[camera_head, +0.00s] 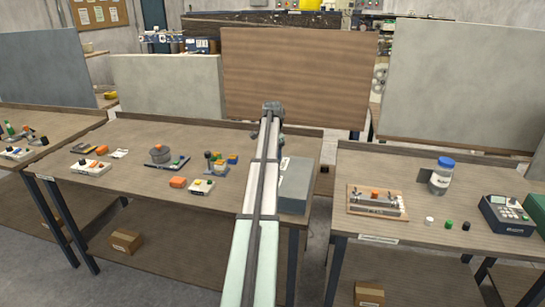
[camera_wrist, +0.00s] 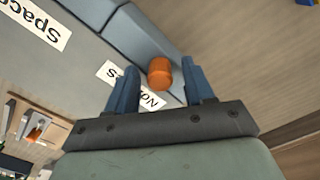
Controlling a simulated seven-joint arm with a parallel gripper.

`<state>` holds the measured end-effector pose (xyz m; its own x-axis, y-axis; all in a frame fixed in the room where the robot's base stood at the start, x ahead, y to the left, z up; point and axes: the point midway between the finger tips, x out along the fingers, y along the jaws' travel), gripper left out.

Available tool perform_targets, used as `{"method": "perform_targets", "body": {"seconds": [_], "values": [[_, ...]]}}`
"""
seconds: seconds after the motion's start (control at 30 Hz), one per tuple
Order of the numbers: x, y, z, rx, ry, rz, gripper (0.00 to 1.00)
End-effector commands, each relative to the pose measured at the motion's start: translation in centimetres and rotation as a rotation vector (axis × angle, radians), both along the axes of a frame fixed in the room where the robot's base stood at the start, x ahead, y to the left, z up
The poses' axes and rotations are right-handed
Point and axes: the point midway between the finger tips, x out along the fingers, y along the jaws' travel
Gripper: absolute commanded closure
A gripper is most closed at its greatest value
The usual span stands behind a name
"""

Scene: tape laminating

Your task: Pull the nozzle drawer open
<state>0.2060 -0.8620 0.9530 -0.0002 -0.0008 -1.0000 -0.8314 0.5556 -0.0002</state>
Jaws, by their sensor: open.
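The grey drawer cabinet (camera_head: 295,183) stands at the right end of the middle bench. In the wrist view its light grey surface (camera_wrist: 72,58) carries a label reading "Space..." and a second label (camera_wrist: 112,72) starting "No", partly hidden by a finger. A blue-grey drawer front (camera_wrist: 142,40) beside the second label bears an orange knob (camera_wrist: 159,72). My gripper (camera_wrist: 159,66) is open, with one blue finger on each side of the knob. Gaps show between the fingers and the knob. I cannot tell whether the drawer is fully closed. My arm hides the cabinet's left side in the head view.
The right bench (camera_head: 350,165) holds a wooden fixture, a blue-lidded jar (camera_head: 441,178) and a dark device (camera_head: 506,215).

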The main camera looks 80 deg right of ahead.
Motion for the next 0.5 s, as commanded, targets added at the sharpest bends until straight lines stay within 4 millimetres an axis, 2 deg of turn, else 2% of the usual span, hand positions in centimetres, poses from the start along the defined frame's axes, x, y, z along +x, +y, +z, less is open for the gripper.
{"method": "perform_targets", "body": {"seconds": [0.13, 0.5], "values": [[0.00, 0.00, 0.02, 0.000, 0.000, 0.000, 0.48], [0.00, 0.00, 0.04, 0.000, 0.000, 0.000, 0.84]]}}
